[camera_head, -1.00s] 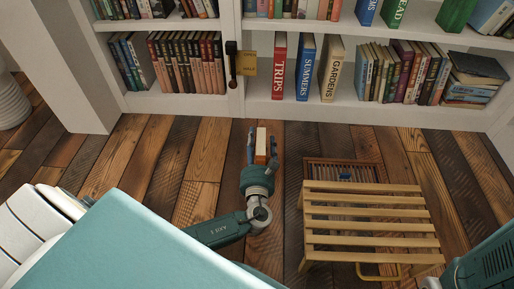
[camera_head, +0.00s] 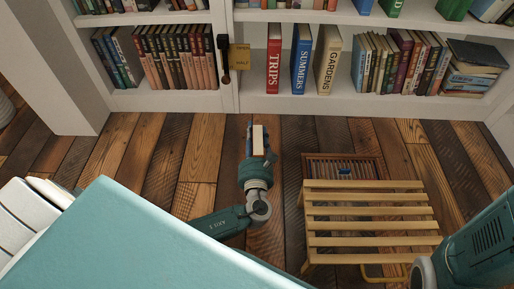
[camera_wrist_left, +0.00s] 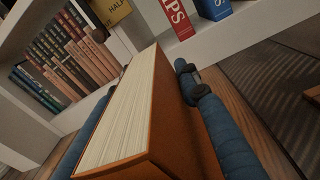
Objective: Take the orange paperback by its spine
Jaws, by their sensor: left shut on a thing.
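The orange paperback (camera_head: 258,139) is held by my left gripper (camera_head: 257,146) above the plank floor, in front of the bookcase. In the left wrist view the book (camera_wrist_left: 188,125) fills the middle, with its cream page block (camera_wrist_left: 128,112) facing up and left and its orange cover to the right and near side. A blue finger lies along the right cover, and part of another shows at the left. Whether the fingers sit at the spine is hard to tell. The right gripper is out of view.
A white bookcase (camera_head: 180,100) stands ahead, with the Trips (camera_head: 274,60), Summers (camera_head: 301,62) and Gardens (camera_head: 327,62) volumes and a tan tag (camera_head: 239,57). A slatted wooden bench (camera_head: 370,212) and a wooden crate (camera_head: 313,170) stand to the right. Floor left of the gripper is clear.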

